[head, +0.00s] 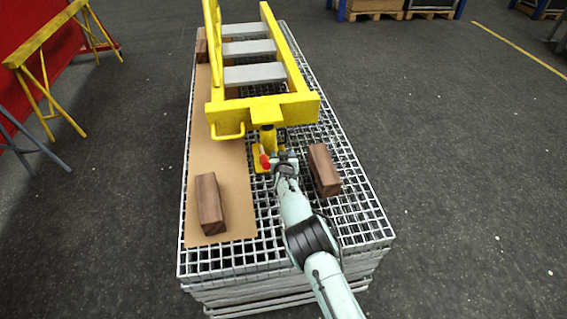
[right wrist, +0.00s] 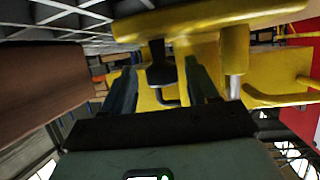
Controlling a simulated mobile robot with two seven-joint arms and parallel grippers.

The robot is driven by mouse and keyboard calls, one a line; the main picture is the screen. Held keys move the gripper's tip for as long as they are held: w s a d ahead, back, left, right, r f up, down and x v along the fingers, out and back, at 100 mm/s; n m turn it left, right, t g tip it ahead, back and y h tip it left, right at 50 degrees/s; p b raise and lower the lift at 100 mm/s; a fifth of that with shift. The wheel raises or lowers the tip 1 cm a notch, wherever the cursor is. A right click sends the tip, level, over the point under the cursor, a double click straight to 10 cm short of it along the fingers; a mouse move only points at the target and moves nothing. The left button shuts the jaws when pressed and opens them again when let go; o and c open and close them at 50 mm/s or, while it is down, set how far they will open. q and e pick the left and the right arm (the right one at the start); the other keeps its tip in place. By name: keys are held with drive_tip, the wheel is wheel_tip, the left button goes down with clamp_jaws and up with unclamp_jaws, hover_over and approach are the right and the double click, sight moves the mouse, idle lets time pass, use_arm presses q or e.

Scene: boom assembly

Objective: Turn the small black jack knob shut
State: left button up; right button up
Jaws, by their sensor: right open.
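A yellow jack (head: 267,138) stands on the grating under the near end of the yellow boom frame (head: 290,106). A red-tipped part (head: 265,161) shows at its front. My right gripper (head: 284,156) is at the jack's right front side. In the right wrist view my right gripper (right wrist: 161,84) is open, with its two dark fingers pointing at the yellow jack body (right wrist: 205,60). A small black knob-like part (right wrist: 160,72) shows between the fingers; whether they touch it I cannot tell. In the head view the knob is hidden by my gripper. My left gripper is not in view.
Wooden blocks lie left (head: 209,204) and right (head: 323,170) of my right arm; the right one looms in the wrist view (right wrist: 40,90). A brown board (head: 233,180) lies on the grating stack (head: 350,215). A yellow trestle (head: 45,75) stands far left.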

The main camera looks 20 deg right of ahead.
drive_tip(key=shift+s+a+r, duration=0.1)
drive_tip(key=shift+s+r, duration=0.3)
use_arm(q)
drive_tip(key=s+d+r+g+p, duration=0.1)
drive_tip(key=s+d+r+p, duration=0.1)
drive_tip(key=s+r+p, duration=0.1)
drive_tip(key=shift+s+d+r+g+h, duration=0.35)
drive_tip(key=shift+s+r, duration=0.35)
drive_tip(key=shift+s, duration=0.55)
use_arm(e)
drive_tip(key=v, duration=1.2)
drive_tip(key=shift+f, duration=0.2)
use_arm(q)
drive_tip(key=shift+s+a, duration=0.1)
use_arm(e)
drive_tip(key=shift+s+a+f, duration=0.1)
